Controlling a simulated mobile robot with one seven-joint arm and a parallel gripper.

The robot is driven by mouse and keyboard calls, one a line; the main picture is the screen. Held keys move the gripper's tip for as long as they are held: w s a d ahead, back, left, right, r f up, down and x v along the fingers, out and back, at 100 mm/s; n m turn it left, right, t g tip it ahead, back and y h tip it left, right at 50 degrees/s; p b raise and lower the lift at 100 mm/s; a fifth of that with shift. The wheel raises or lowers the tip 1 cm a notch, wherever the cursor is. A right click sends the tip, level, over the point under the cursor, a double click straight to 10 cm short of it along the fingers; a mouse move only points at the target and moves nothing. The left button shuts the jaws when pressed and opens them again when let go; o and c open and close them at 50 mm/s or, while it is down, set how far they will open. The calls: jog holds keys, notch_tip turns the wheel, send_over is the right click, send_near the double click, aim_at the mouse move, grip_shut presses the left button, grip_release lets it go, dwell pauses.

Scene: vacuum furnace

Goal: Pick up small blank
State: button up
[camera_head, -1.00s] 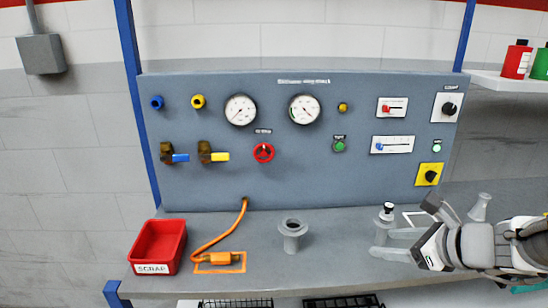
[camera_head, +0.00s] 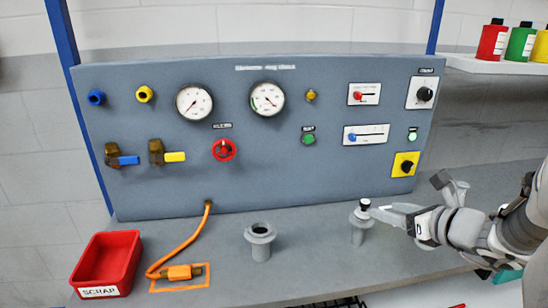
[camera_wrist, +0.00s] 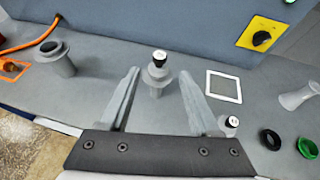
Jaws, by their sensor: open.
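A small black-topped piece with a white mark (camera_wrist: 160,56) sits upright on a grey flanged post (camera_wrist: 157,76); it looks like the small blank. In the head view the black-topped piece (camera_head: 365,203) shows on the post just at my fingertips. My gripper (camera_wrist: 159,73) is open, its two fingers pointing toward the post, one to each side of it in the wrist view. I cannot tell whether a finger touches it. A second dark piece with a white marked top (camera_wrist: 232,121) stands right of my right finger, partly hidden.
A grey open-topped port (camera_head: 260,238) and an orange hose connector (camera_head: 180,272) lie left, beside a red scrap bin (camera_head: 106,262). A white square outline (camera_wrist: 224,87), a black ring (camera_wrist: 270,139), a green ring (camera_wrist: 307,148) and a grey cone (camera_wrist: 298,97) lie right. The control panel (camera_head: 270,170) rises behind.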

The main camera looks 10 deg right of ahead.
aim_at(368, 206)
jog(key=shift+b+x, duration=1.1)
jog(key=shift+x, duration=3.55)
grip_shut()
